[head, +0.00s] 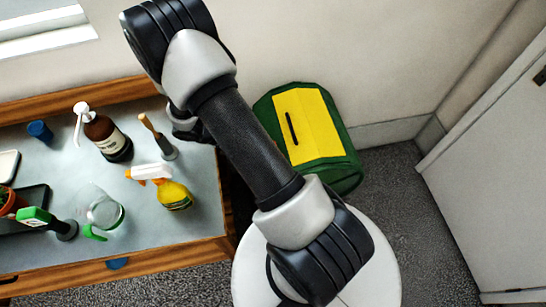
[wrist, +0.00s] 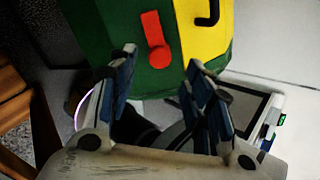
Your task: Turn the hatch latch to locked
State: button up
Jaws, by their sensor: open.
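The hatch box is a green bin with a yellow panel (head: 310,125). It stands on the floor against the wall in the head view, and its green face (wrist: 115,22) fills the upper middle of the wrist view. A red latch (wrist: 153,30) sits on that green face, its bar nearly upright in the picture with a round red end at the bottom. My gripper (wrist: 161,57) is open and empty, its two fingertips on either side of the latch's lower end in the picture. I cannot tell whether they touch it. The latch is not visible in the head view.
A black handle (wrist: 209,14) is on the yellow panel. The table (head: 200,232) at left holds a brown pump bottle (head: 106,137), a yellow spray bottle (head: 174,195), a glass jug (head: 105,212) and other items. A white door (head: 490,170) is at right, with carpet between.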

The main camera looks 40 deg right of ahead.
jog(key=b+x, duration=0.1)
jog(key=x, duration=0.5)
jog(key=shift+c, duration=0.2)
jog(key=c, duration=1)
jog(key=shift+c, duration=0.2)
